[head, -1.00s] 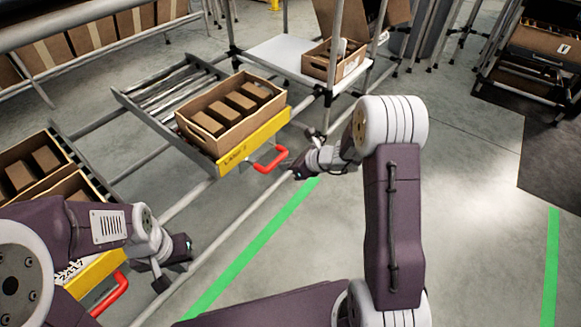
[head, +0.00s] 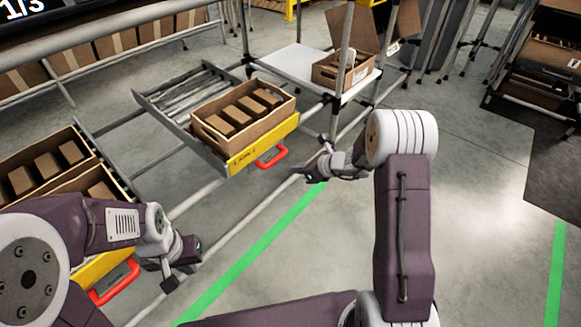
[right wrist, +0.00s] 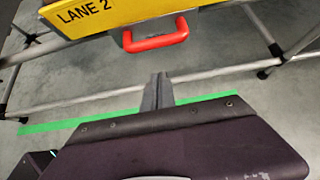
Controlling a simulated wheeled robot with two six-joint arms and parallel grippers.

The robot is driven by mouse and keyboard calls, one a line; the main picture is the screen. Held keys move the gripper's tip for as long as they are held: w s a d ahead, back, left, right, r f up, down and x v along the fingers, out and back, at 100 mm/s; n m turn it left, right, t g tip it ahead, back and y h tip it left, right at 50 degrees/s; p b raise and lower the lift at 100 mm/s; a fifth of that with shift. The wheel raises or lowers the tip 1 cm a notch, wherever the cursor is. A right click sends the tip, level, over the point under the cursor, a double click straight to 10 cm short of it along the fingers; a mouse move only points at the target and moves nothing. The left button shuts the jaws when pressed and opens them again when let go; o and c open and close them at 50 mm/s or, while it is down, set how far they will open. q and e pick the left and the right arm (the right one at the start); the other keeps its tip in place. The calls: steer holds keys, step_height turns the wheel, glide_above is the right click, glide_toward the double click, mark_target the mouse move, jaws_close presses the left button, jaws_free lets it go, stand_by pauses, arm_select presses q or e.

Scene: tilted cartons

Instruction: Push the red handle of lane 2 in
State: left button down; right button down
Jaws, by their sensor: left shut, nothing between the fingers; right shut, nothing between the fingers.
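The red handle of lane 2 (head: 271,157) sticks out below the yellow plate marked LANE 2 (head: 264,145), at the front of a lane holding an open carton (head: 240,122). In the right wrist view the handle (right wrist: 156,37) shows whole, just above my shut fingers (right wrist: 159,80), with a gap between. My right gripper (head: 313,175) is shut and empty, to the right of the handle in the head view and not touching it. My left gripper (head: 185,268) is shut and empty at the lower left, right of another red handle (head: 115,284).
A grey roller lane (head: 180,95) lies behind the carton. A white shelf (head: 300,72) with another open carton (head: 345,75) stands beyond. More cartons (head: 45,165) stand at the left. Grey frame pipes run below the lanes. The floor at right is open, marked with green lines.

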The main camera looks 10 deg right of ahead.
steer(key=p+v, duration=0.3)
steer(key=v, duration=0.4)
steer(key=shift+w+d, duration=0.1)
steer(key=shift+w, duration=0.05)
